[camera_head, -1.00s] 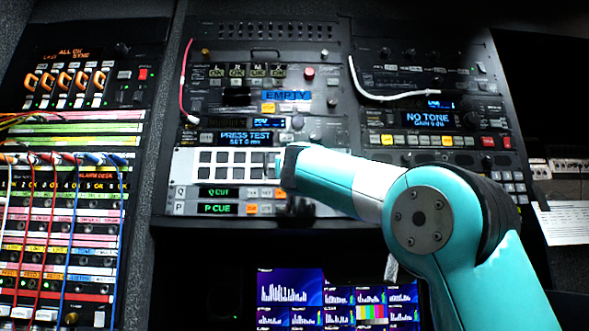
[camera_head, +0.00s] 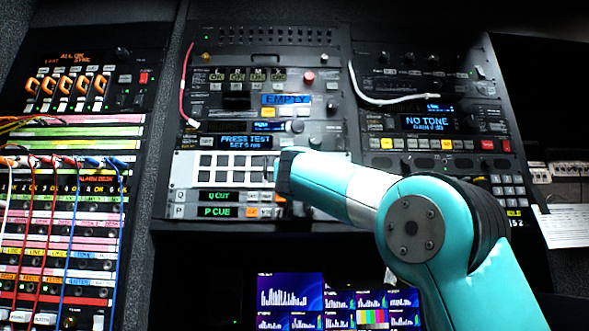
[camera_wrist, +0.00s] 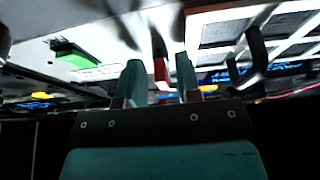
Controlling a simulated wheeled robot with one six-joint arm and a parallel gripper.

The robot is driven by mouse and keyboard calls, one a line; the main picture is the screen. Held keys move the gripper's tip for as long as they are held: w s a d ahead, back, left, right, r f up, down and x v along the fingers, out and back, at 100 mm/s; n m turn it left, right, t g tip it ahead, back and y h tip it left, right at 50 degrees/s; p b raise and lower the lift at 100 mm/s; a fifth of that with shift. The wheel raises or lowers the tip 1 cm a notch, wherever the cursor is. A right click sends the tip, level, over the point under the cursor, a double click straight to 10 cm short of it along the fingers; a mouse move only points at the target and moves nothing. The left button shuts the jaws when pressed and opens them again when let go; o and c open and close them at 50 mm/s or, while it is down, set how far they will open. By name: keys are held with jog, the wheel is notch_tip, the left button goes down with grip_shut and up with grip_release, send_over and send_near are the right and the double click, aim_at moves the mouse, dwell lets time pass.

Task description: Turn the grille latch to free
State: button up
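The grille is a pale panel with rows of dark square openings (camera_head: 205,168) in the middle rack, below the "PRESS TEST" display. In the wrist view it spans the upper right (camera_wrist: 225,32). A small dark piece with a red end (camera_wrist: 161,72), probably the latch, stands between my fingertips in the wrist view. My gripper (camera_wrist: 160,80) is open, one teal finger on each side of that red end, with narrow gaps showing. I cannot tell the latch's exact angle. In the head view my wrist hides the latch and fingers at the panel's right side.
A dark looped handle (camera_wrist: 255,58) stands out from the panel to the right of my fingers. A green piece (camera_wrist: 75,55) shows at left. Below the grille are "Q CUT" (camera_head: 219,196) and "P CUE" rows. Patch cables (camera_head: 70,235) hang at far left, and monitors (camera_head: 290,290) sit below.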

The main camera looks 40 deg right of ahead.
jog(key=shift+a+r+n, duration=0.1)
jog(key=shift+r+n, duration=0.15)
jog(key=shift+n, duration=0.05)
